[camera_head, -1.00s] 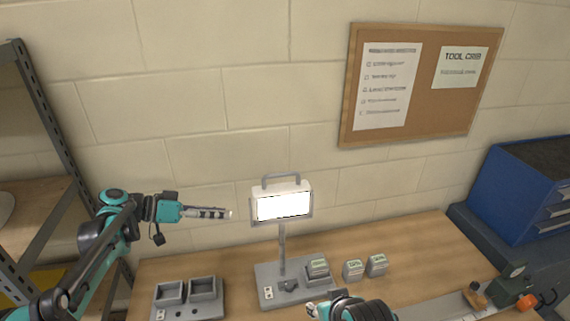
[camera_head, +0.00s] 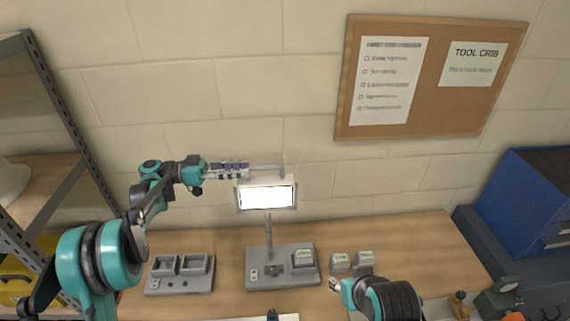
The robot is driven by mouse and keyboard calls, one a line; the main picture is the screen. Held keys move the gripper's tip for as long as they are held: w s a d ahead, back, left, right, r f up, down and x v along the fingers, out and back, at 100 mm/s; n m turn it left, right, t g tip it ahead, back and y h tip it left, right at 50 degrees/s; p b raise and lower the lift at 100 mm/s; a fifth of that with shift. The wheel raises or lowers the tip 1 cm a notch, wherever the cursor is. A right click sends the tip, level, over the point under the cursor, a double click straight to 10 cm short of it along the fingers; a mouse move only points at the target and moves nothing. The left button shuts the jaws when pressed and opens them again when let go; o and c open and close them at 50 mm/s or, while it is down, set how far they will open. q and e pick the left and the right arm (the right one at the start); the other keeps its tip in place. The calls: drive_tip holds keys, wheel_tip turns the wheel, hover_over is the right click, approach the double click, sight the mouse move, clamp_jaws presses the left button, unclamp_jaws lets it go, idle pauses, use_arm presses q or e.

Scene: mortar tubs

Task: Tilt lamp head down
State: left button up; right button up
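The lamp (camera_head: 268,235) stands upright on a grey base. Its lit rectangular head (camera_head: 266,197) faces me, with a bar handle (camera_head: 282,172) on top. My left gripper (camera_head: 246,168) reaches in from the left, level with the handle, its fingertips overlapping the handle's left part. I cannot tell whether it touches or grips the handle, or how far its fingers are apart. My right gripper (camera_head: 334,284) is low in front, right of the lamp base. It is mostly hidden behind my own arm.
A grey two-compartment holder (camera_head: 180,284) stands left of the lamp base (camera_head: 282,281). A small block sits on the base, and two more (camera_head: 340,263) stand to its right. A blue cabinet (camera_head: 520,200) is at the right, a metal shelf (camera_head: 62,130) at the left.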

sight(278, 167)
use_arm(q)
drive_tip(key=shift+w+d+p, duration=0.1)
drive_tip(key=shift+d+p, duration=0.4)
drive_tip(key=shift+d, duration=3.5)
clamp_jaws()
